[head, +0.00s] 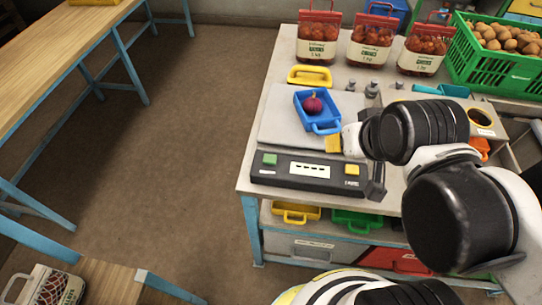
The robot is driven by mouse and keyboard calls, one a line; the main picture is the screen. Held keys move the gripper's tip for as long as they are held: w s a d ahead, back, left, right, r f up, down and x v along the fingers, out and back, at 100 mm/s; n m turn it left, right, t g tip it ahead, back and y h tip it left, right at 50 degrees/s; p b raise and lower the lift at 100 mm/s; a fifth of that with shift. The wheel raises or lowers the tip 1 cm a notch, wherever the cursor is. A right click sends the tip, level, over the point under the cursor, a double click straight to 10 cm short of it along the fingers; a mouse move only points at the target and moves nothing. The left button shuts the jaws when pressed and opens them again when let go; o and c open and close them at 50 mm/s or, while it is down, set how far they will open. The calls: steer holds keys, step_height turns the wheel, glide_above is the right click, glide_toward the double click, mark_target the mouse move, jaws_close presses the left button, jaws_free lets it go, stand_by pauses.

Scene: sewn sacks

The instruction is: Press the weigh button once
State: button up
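A dark scale console (312,186) lies along the front of the workbench, with a pale display in its middle. A green button (269,159) is at its left and a yellow button (352,169) at its right; I cannot read which is the weigh button. A blue tray (322,125) holding a red onion (312,104) sits on the scale's pale plate (282,128). My gripper (376,190) points down by the console's right end, right of the yellow button and apparently apart from it. Its finger opening is not clear.
Several filled red-topped bags (318,40) stand at the back, beside a green crate (490,65) of potatoes. Small metal weights (371,89) and a yellow tray (309,76) are behind the scale. Bins sit below. Floor at left is clear.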

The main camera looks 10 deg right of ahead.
jaws_close()
stand_by(1.0)
